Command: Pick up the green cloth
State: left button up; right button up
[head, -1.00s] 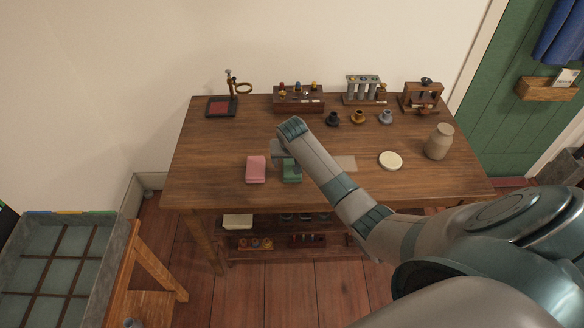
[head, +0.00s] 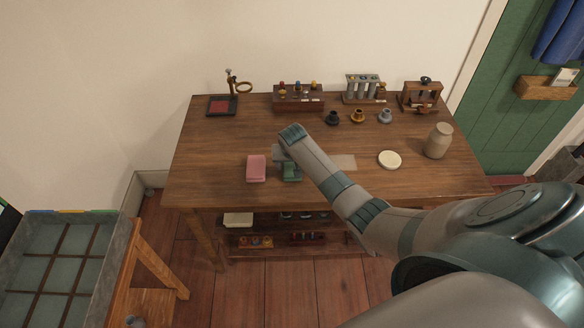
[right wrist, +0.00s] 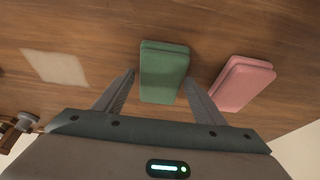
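The green cloth (head: 291,174) lies folded on the wooden table, partly covered by my right gripper in the head view. In the right wrist view the green cloth (right wrist: 163,72) lies between the two spread fingers of my right gripper (right wrist: 158,92), with a gap on the left side and a narrower one on the right. The right gripper (head: 287,162) is open and right over the cloth. The pink cloth (head: 256,168) lies just left of it in the head view; it shows to the right in the right wrist view (right wrist: 241,83). My left gripper is not in view.
A pale flat patch (head: 343,162) and a white round lid (head: 390,160) lie right of the cloth, with a beige jar (head: 438,141) beyond. Small pots (head: 358,117) and racks (head: 298,98) stand along the back. The table left of the pink cloth is clear.

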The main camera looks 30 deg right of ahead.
aim_at(293, 166)
jog(key=c, duration=0.7)
jog(key=shift+r, duration=0.1)
jog(key=shift+r, duration=0.4)
notch_tip(293, 166, up, 3)
jog(key=shift+d+r+b, duration=0.1)
jog(key=shift+b, duration=0.75)
jog(key=s+d+r+b, duration=0.1)
jog(key=s+d+r, duration=0.1)
jog(key=s, duration=0.1)
jog(key=s+d+r, duration=0.2)
jog(key=s, duration=0.1)
jog(key=s+d+r+b, duration=0.1)
jog(key=s+d+r, duration=0.1)
jog(key=s+r, duration=0.1)
jog(key=shift+s+d+b, duration=0.15)
jog(key=shift+d+b, duration=0.15)
jog(key=shift+d, duration=0.05)
jog(key=shift+f, duration=0.1)
